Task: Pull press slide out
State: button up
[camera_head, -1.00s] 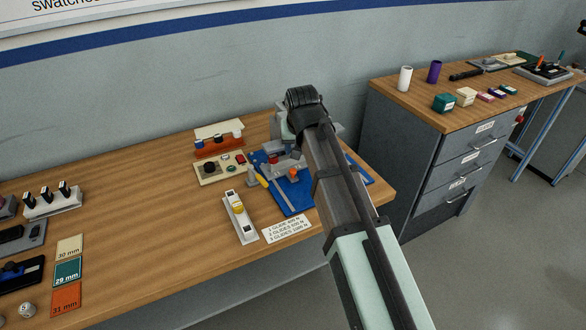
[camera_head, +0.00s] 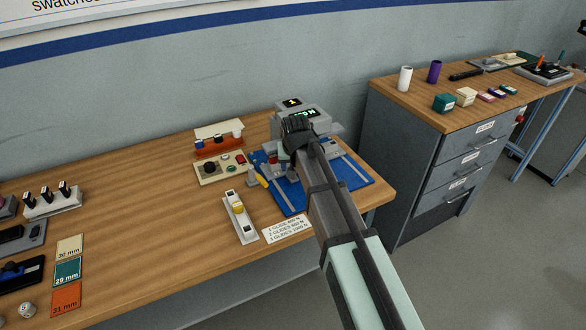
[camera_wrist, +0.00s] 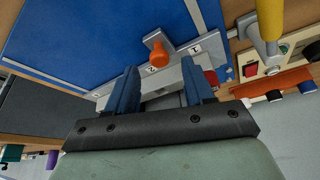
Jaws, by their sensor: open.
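The press (camera_head: 300,112) is a grey machine with a lit display, standing on a blue base plate (camera_head: 350,175) at the right end of the bench. In the wrist view the blue plate (camera_wrist: 85,35) fills the upper left. An orange knob (camera_wrist: 158,56) on a small grey bracket stands on it, next to pale strips with small number labels; it seems to be the slide's handle. My gripper (camera_wrist: 161,82) is open, with the knob just beyond and between its fingertips, not gripped. In the head view my arm hides the knob and the fingers.
A control box (camera_head: 220,168) with a dark knob and buttons stands left of the press. A yellow-handled lever (camera_head: 261,180) stands close beside the plate. A white holder with a yellow piece (camera_head: 239,212) and a printed card (camera_head: 286,228) lie in front.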

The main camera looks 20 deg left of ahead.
jog(key=shift+x, duration=1.4)
grip_shut()
